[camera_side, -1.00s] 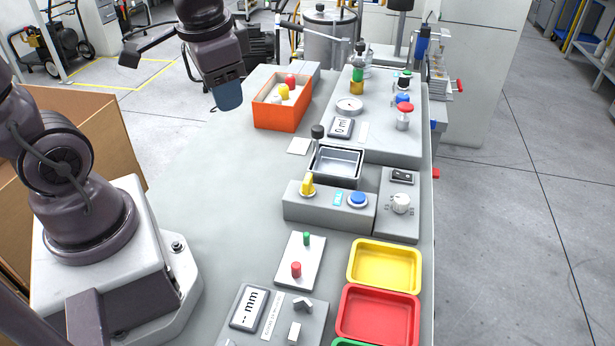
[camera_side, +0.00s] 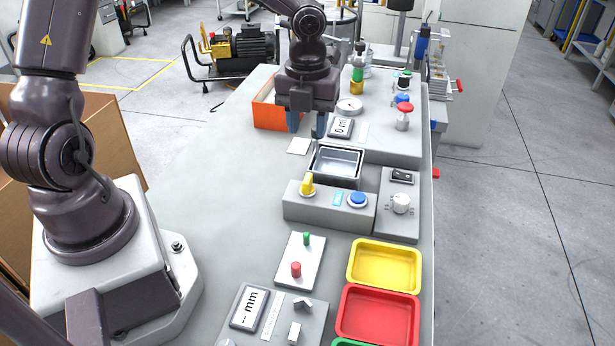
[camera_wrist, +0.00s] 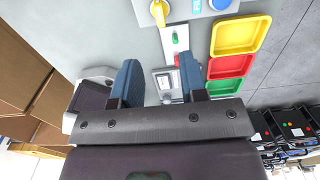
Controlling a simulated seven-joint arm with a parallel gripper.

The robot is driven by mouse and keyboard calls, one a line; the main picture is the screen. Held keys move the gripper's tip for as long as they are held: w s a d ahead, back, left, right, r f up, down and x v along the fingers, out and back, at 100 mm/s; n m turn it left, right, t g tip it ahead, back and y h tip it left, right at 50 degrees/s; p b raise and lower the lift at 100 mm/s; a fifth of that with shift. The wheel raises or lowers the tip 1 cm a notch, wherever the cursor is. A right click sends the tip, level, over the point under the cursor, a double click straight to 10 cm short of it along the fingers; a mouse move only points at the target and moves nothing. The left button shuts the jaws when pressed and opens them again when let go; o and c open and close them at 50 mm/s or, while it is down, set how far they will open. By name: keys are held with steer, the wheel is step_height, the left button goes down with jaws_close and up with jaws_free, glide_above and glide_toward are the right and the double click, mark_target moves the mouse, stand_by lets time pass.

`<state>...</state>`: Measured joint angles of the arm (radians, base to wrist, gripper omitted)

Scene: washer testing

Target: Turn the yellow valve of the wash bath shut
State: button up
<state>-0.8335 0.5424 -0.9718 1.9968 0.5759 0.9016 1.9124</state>
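The yellow valve (camera_side: 308,185) is a small handle on the left of the top of a grey control box (camera_side: 330,212). It also shows at the top of the wrist view (camera_wrist: 159,12). The metal wash bath (camera_side: 338,163) sits directly behind that box. My gripper (camera_side: 306,122) is above the table, behind and above the bath, pointing down. Its two blue fingers are apart with nothing between them, as the wrist view (camera_wrist: 161,82) also shows. The gripper is clear of the valve.
A blue button (camera_side: 358,199) is right of the valve, with a white dial (camera_side: 400,203) further right. An orange box (camera_side: 268,112) stands behind, partly covered by my arm. Yellow (camera_side: 385,290) and red (camera_side: 345,325) trays are in front. The table left of the control box is clear.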

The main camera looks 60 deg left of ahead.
mark_target(308, 178)
step_height(308, 178, down, 13)
steer(key=shift+r, duration=0.2)
stand_by(0.3)
jaws_close()
